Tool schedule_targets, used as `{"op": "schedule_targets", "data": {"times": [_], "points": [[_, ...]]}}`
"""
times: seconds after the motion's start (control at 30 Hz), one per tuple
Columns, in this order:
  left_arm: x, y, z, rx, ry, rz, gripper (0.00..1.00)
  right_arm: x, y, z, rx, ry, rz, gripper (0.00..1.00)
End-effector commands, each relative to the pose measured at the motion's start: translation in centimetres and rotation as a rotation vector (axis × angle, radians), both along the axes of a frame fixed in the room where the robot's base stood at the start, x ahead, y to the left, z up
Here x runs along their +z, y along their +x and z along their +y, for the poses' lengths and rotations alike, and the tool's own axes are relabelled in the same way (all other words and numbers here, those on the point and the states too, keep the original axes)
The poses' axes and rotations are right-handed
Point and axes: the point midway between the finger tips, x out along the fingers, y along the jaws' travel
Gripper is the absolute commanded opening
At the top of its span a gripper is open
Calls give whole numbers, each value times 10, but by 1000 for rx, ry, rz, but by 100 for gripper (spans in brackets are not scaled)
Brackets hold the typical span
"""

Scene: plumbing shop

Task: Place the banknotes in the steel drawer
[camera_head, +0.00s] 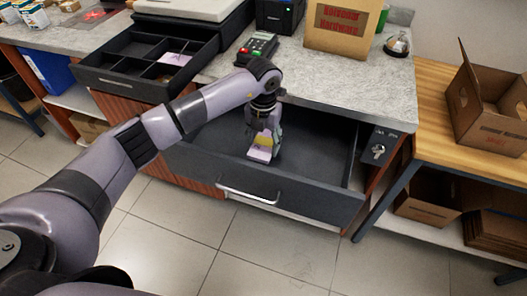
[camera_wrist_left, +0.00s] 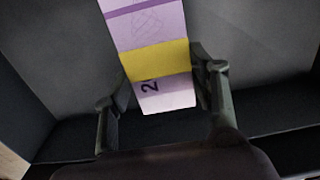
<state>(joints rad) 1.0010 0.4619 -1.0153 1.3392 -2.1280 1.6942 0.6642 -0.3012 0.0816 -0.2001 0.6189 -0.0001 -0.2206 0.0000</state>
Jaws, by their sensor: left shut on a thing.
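The banknotes (camera_head: 262,149), pale purple with a yellow band, hang below my left gripper (camera_head: 264,136). The left wrist view shows the banknotes (camera_wrist_left: 158,62) between the two fingers of the left gripper (camera_wrist_left: 160,95), with a printed digit near one end. My left gripper is shut on them and points down inside the open drawer. The steel drawer (camera_head: 290,184) is dark grey, pulled out under the counter, with a silver handle and an empty floor around the notes. I cannot tell whether the notes touch the floor. My right gripper is not in view.
A black cash tray (camera_head: 120,83) with compartments stands open at the upper left, with another note (camera_head: 175,59) in it. A card terminal (camera_head: 257,48), a cardboard sign box (camera_head: 342,27) and a bell (camera_head: 397,43) stand on the counter. Keys (camera_head: 378,151) hang at the drawer's right.

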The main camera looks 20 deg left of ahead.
Motion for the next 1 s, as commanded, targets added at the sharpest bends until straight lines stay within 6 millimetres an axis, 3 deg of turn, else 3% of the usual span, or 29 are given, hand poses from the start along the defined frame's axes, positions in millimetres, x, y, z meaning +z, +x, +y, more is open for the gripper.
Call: {"op": "schedule_targets", "data": {"times": [0.5,0.87,0.9,1.0], "points": [[-55,0,0,-1,0,1,24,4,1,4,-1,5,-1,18],[-60,0,0,-1,0,-1,24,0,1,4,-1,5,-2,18],[-58,0,0,-1,0,-1,55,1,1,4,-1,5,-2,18],[-58,0,0,0,0,-1,62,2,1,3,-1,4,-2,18]]}}
